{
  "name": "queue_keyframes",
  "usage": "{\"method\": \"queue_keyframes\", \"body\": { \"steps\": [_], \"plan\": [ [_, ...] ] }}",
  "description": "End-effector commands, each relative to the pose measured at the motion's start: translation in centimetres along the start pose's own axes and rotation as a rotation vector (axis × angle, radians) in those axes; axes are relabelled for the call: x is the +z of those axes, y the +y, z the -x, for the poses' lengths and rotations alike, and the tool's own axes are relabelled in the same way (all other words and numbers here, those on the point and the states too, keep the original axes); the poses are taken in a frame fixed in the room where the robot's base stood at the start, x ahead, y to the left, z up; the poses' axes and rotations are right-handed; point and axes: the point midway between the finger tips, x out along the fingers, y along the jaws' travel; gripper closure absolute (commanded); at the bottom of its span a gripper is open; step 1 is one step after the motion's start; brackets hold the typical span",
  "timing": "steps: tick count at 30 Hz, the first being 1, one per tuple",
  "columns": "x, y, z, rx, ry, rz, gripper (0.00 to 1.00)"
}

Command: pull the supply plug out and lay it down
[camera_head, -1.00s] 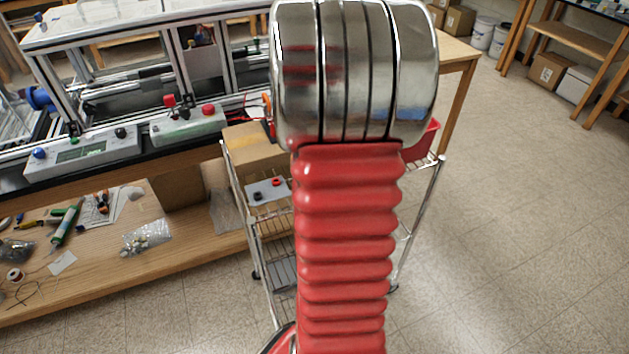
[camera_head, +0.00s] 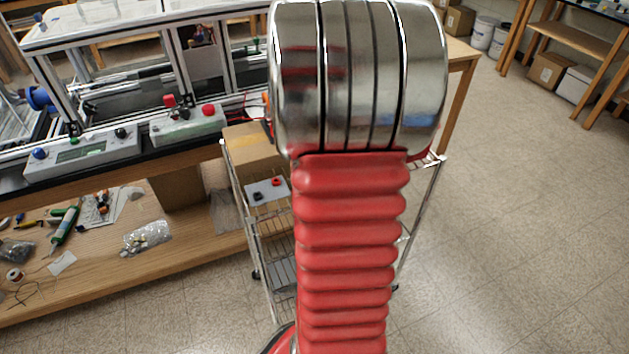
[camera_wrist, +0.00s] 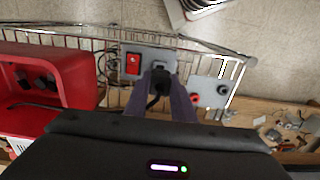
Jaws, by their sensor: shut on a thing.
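In the wrist view the black supply plug (camera_wrist: 157,83) with its cable sits between the two fingers of my gripper (camera_wrist: 160,74). The fingers are shut on it. Just beyond is a grey panel (camera_wrist: 147,53) with a red switch (camera_wrist: 133,63). The plug overlaps the panel's lower right part in the picture; I cannot tell whether it is seated in the inlet or clear of it. In the head view my own arm hides the gripper, plug and panel.
A red bin (camera_wrist: 45,112) with dark items stands left on the wire cart. A light plate (camera_wrist: 213,86) with a red and a black socket lies right of the gripper. A cardboard box (camera_head: 250,148) is on the cart. A wooden bench (camera_wrist: 268,112) holds small parts.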

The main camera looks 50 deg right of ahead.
Motion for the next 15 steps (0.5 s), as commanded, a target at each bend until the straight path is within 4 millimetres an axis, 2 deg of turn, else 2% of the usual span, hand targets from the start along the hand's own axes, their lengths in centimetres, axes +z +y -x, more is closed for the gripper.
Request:
{"method": "queue_keyframes", "body": {
  "steps": [15],
  "plan": [
    [0.0, 0.0, 1.5, 0.0, 0.001, 0.0, 1.0]
  ]
}}
